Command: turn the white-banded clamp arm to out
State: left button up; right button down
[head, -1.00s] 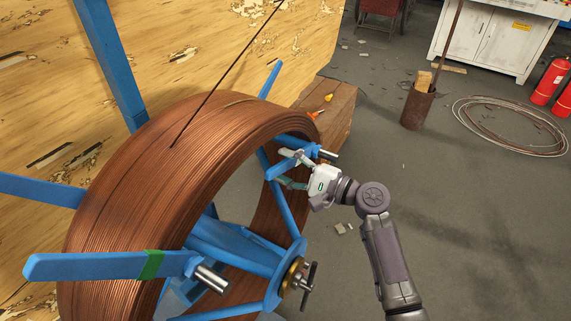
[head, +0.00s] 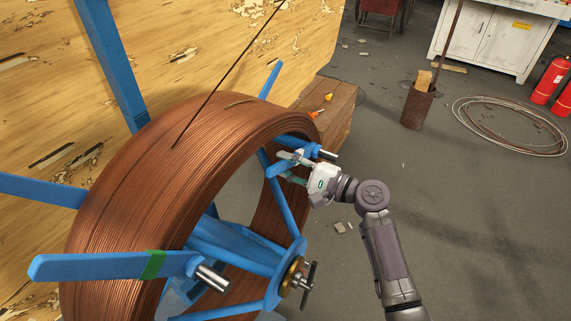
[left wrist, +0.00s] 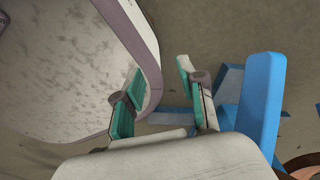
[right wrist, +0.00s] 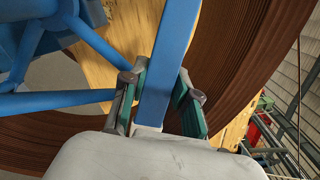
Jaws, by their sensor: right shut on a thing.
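The white-banded clamp arm (right wrist: 168,50) is a flat blue bar. In the right wrist view it runs upright between the fingers, with a pale band (right wrist: 150,130) low on it, partly hidden by the gripper body. My right gripper (head: 293,169) is shut on this arm at the right rim of the copper wire coil (head: 190,135). The gripper also shows in the right wrist view (right wrist: 160,97). My left gripper (left wrist: 163,97) is open with nothing between its fingers, and is outside the head view. A blue bar (left wrist: 262,100) stands beside its right finger.
A green-banded clamp arm (head: 100,265) sticks out at the coil's lower left. A hub with a dark handle (head: 308,285) is at the reel's middle. A wooden crate (head: 335,110) stands behind the right gripper.

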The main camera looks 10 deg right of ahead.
jog(key=r+m+p, duration=0.1)
jog(key=w+d+r+m+p, duration=0.1)
jog(key=r+p, duration=0.1)
jog(key=shift+w, duration=0.15)
jog(key=shift+w+d+r+m, duration=0.15)
jog(key=shift+m, duration=0.15)
jog(key=c, duration=0.8)
grip_release()
jog(key=shift+c, duration=0.2)
